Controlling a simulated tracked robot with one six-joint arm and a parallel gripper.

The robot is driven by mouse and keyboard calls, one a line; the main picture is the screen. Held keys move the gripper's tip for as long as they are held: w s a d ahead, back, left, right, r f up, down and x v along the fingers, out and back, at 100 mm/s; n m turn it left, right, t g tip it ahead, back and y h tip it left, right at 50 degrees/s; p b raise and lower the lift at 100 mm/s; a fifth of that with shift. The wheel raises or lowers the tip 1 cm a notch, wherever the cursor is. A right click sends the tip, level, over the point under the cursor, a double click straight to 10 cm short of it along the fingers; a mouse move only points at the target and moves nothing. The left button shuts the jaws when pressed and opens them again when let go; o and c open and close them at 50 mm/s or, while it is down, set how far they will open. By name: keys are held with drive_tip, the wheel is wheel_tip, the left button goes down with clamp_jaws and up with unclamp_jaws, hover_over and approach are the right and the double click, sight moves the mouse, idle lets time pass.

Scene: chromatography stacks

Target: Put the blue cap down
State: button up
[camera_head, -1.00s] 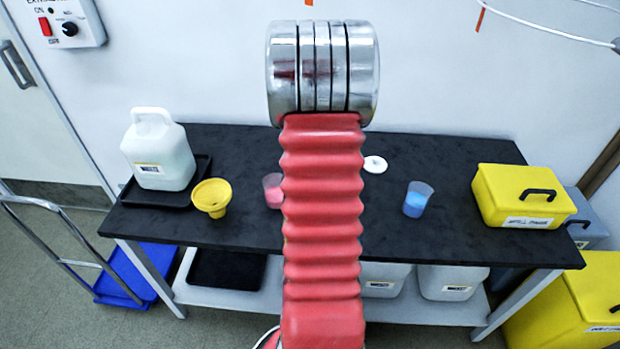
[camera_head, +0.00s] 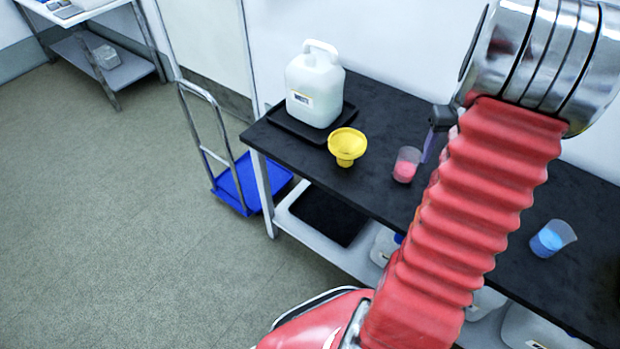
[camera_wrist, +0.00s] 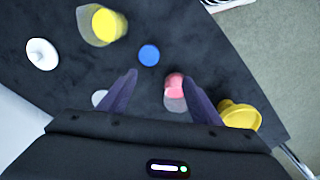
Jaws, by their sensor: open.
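The blue cap (camera_wrist: 149,55) is a small flat disc on the black bench top (camera_wrist: 205,52) in the wrist view. It lies just beyond the fingertips, apart from both fingers. My gripper (camera_wrist: 160,80) is open, with its two purple fingers spread and nothing held between them. In the head view part of the dark gripper and one purple finger (camera_head: 430,148) show beside my red arm. The blue cap is not visible in the head view.
Near the gripper are a beaker of pink liquid (camera_wrist: 174,95), a yellow funnel (camera_wrist: 240,115), a beaker of yellow liquid (camera_wrist: 103,27) and a white lid (camera_wrist: 42,54). A white jug (camera_head: 314,88) and a beaker of blue liquid (camera_head: 552,238) also stand on the bench.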

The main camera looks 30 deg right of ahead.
drive_tip(key=w+a+r+n+t, duration=0.1)
drive_tip(key=w+a+r, duration=0.1)
drive_tip(key=a+r, duration=0.35)
drive_tip(key=w+a+r+n+h, duration=0.1)
drive_tip(key=w+a+r, duration=0.1)
drive_tip(key=a, duration=0.7)
drive_tip(key=w+a+r+t, duration=0.1)
drive_tip(key=a+r, duration=0.3)
drive_tip(key=a, duration=0.3)
drive_tip(key=s+a+r+n+t, duration=0.1)
drive_tip(key=s+a, duration=0.2)
drive_tip(key=a, duration=0.4)
drive_tip(key=s+a+r+n+t, duration=0.1)
drive_tip(key=s+a, duration=0.1)
drive_tip(key=a, duration=0.5)
drive_tip(key=s+a+r+n+t+y, duration=0.1)
drive_tip(key=s+a, duration=0.2)
drive_tip(key=a, duration=0.4)
drive_tip(key=shift+s+a+r, duration=0.15)
drive_tip(key=shift+s+r, duration=0.2)
drive_tip(key=shift+r, duration=0.05)
